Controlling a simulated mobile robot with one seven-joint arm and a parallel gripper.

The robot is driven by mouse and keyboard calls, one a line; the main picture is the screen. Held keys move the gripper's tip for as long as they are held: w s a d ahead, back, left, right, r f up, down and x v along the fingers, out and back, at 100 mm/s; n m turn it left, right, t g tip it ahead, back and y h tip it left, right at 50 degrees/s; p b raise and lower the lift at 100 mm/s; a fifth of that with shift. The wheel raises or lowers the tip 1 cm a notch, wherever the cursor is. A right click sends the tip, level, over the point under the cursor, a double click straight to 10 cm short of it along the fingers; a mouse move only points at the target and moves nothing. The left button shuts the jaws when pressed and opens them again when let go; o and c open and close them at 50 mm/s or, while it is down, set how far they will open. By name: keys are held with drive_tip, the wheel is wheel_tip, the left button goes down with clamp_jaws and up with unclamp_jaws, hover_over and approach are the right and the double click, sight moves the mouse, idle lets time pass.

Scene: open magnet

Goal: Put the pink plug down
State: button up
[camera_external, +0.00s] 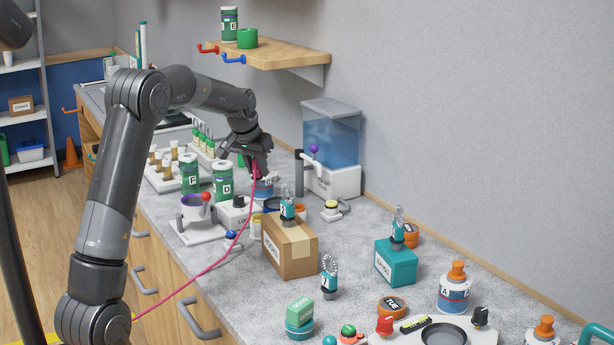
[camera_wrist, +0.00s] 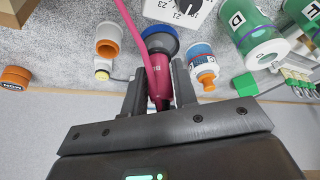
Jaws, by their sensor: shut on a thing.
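The pink plug (camera_wrist: 159,78) is held between the two fingers of my gripper (camera_wrist: 155,100) in the wrist view. A blue round part (camera_wrist: 160,38) shows at its far end; I cannot tell whether it touches the plug or is behind it. The pink cable (camera_external: 220,258) runs from the plug down to the lower left, across the counter front. In the external view my gripper (camera_external: 256,160) points down over the back middle of the counter, and the plug (camera_external: 254,169) is mostly hidden there.
Green jars (camera_external: 222,182) stand left of my gripper. A cardboard box (camera_external: 290,247) and a blue water tank (camera_external: 331,138) are to the right. Bare counter (camera_external: 352,232) lies right of the box.

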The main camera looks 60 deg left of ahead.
drive_tip(key=s+a+n, duration=0.2)
drive_tip(key=s+a, duration=0.7)
drive_tip(key=s, duration=0.3)
drive_tip(key=shift+y, duration=0.4)
drive_tip(key=s+a+f, duration=0.1)
drive_tip(key=a+f, duration=0.1)
drive_tip(key=a, duration=0.1)
drive_tip(key=s+a+f, duration=0.2)
drive_tip(key=a, duration=0.2)
drive_tip(key=s+a+f, duration=0.1)
drive_tip(key=a+f, duration=0.2)
drive_tip(key=shift+s+a, duration=0.2)
drive_tip(key=shift+s, duration=0.2)
drive_tip(key=shift+a+f, duration=0.1)
drive_tip(key=shift+a, duration=0.05)
drive_tip(key=shift+s+f, duration=0.1)
drive_tip(key=shift+f, duration=1.9)
drive_tip(key=shift+f, duration=0.1)
drive_tip(key=o, duration=1)
